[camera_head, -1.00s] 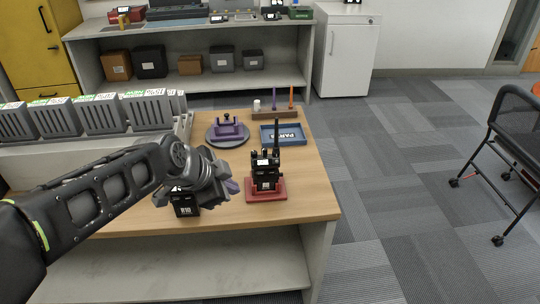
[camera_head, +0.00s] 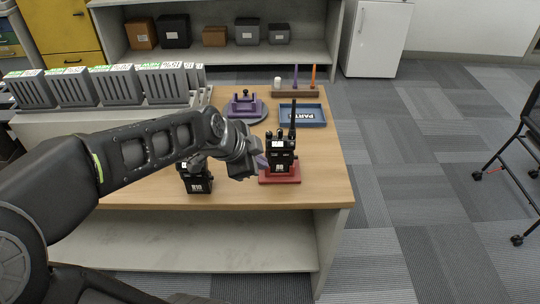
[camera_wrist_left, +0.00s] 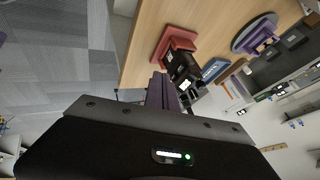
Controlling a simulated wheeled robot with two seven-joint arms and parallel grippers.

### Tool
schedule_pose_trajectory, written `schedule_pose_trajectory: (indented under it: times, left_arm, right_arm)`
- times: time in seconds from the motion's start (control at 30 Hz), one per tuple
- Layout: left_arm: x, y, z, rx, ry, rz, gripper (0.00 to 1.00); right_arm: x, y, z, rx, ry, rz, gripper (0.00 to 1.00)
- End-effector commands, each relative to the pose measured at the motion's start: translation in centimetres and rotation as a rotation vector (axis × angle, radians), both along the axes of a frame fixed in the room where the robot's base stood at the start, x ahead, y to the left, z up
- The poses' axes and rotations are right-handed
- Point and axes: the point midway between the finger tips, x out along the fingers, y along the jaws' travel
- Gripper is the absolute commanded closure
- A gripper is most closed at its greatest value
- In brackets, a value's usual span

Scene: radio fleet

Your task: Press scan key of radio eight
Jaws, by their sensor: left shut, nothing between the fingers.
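A black radio (camera_head: 282,150) with a tall antenna stands upright on a red stand (camera_head: 280,177) near the table's right front; its label is too small to read surely. It also shows in the left wrist view (camera_wrist_left: 181,68), beyond the fingers, above the red stand (camera_wrist_left: 171,42). My left gripper (camera_head: 262,160) is shut and empty, its purple fingertips just left of this radio. In the left wrist view the closed fingers (camera_wrist_left: 162,92) point toward it; whether they touch cannot be told. The scan key cannot be made out. My right gripper is not in view.
Another black radio (camera_head: 198,179), labelled what looks like R10, stands below my left forearm. A blue parts tray (camera_head: 318,124), a purple cradle on a grey disc (camera_head: 244,104) and a wooden pen block (camera_head: 296,93) lie behind. Grey chargers (camera_head: 92,87) line the left.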

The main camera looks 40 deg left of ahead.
Motion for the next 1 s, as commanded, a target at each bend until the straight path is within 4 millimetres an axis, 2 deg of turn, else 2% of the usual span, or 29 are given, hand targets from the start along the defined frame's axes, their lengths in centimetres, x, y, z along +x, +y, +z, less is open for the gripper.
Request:
schedule_pose_trajectory:
  times: [0.33, 0.43, 0.6, 1.0]
  left_arm:
    - [4.1, -0.2, -5.8, -0.001, 0.007, -0.003, 1.00]
    - [5.5, 1.0, -5.2, 0.000, 0.001, 0.001, 1.00]
    - [6.9, 2.0, -5.3, 0.000, 0.000, 0.000, 1.00]
    - [7.2, 2.3, -5.4, 0.001, 0.000, -0.001, 1.00]
  right_arm:
    - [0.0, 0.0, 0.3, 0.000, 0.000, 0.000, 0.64]
    - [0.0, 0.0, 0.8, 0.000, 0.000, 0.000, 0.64]
    - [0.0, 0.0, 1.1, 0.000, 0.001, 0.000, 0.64]
    - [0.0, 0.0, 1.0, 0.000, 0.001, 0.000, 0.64]
